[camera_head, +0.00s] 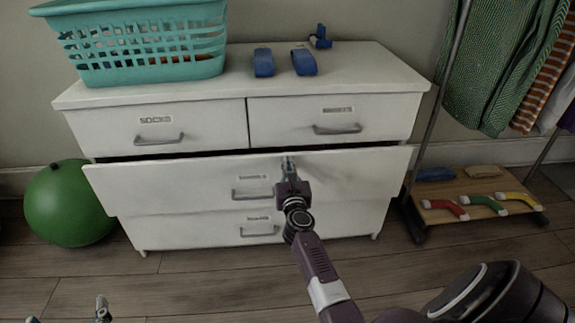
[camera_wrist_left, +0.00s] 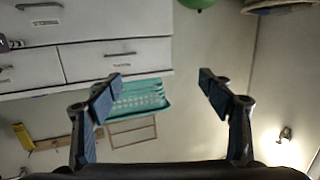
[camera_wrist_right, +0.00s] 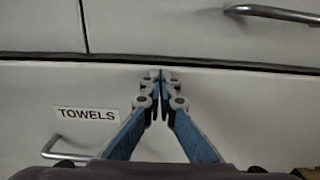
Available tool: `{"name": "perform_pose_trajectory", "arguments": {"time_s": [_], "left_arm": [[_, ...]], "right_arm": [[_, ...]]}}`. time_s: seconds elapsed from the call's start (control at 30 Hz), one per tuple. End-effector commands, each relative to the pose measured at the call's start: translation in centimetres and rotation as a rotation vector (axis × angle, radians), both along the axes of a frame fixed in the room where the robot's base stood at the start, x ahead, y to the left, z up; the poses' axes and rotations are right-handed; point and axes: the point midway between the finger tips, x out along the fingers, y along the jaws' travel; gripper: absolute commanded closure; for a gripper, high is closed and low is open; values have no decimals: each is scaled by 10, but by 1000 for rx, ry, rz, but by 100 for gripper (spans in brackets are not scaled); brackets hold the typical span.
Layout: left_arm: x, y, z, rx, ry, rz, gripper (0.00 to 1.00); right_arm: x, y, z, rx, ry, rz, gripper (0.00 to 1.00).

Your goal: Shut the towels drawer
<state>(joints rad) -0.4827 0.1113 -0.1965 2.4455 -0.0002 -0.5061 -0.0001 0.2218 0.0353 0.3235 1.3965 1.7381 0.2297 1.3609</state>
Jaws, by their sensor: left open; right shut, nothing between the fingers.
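The towels drawer (camera_head: 180,183) is the wide white middle drawer of the dresser. It stands partly out, with a dark gap above its front. Its label (camera_wrist_right: 86,114) reads TOWELS in the right wrist view, and a metal handle (camera_wrist_right: 62,150) shows below it. My right gripper (camera_head: 288,162) is shut and empty, its fingertips at the upper drawer front, right of the label; contact cannot be told. It also shows in the right wrist view (camera_wrist_right: 161,76). My left gripper (camera_head: 68,310) is open and empty at the lower left, away from the dresser; it also shows in the left wrist view (camera_wrist_left: 160,85).
A teal basket (camera_head: 150,58) and blue items (camera_head: 304,62) sit on the dresser top (camera_head: 370,70). The upper drawers (camera_head: 160,118) look shut. A green ball (camera_head: 68,204) lies left of the dresser. A clothes rack with a wooden shelf (camera_head: 440,190) stands right.

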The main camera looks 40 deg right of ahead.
Motion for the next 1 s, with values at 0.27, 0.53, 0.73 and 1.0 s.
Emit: {"name": "perform_pose_trajectory", "arguments": {"time_s": [0.27,0.53,0.73,1.0], "left_arm": [[4,-9,53,-63,-242,-17,27],[1,-10,75,-85,-329,-21,27],[1,-11,75,-85,-328,-21,27],[1,-10,74,-85,-327,-21,27]], "right_arm": [[29,-18,-1,-2,-1,-1,100],[39,-24,2,-1,-2,0,100],[39,-25,4,-3,-5,-1,100],[41,-18,5,-2,-7,1,100]]}}
